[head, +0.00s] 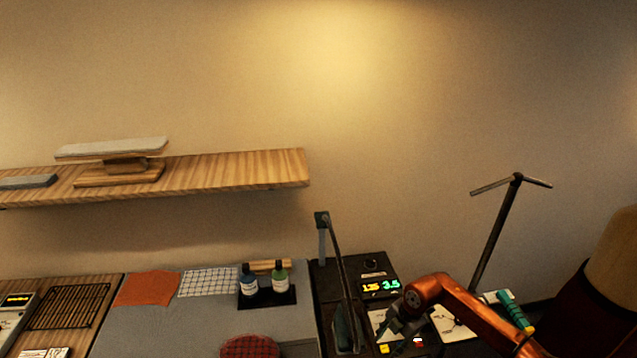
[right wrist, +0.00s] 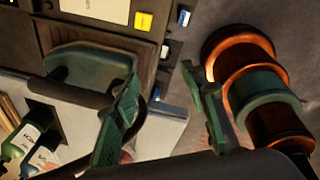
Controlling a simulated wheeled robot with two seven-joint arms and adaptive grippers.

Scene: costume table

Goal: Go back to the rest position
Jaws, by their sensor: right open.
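My right arm comes in from the lower right of the head view. Its gripper (head: 392,328) hangs over the dark station at the table's right part. In the right wrist view its two green fingers (right wrist: 160,78) stand apart, with nothing held between them. Beyond them lies the pale table edge and grey floor. My left gripper is not in view.
Two bottles (head: 248,282) (head: 280,280) stand in a black holder. A thin dark post (head: 342,275) rises near the gripper. A tall T-shaped stand (head: 497,235) is behind the arm. A wooden shelf (head: 235,172) hangs left.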

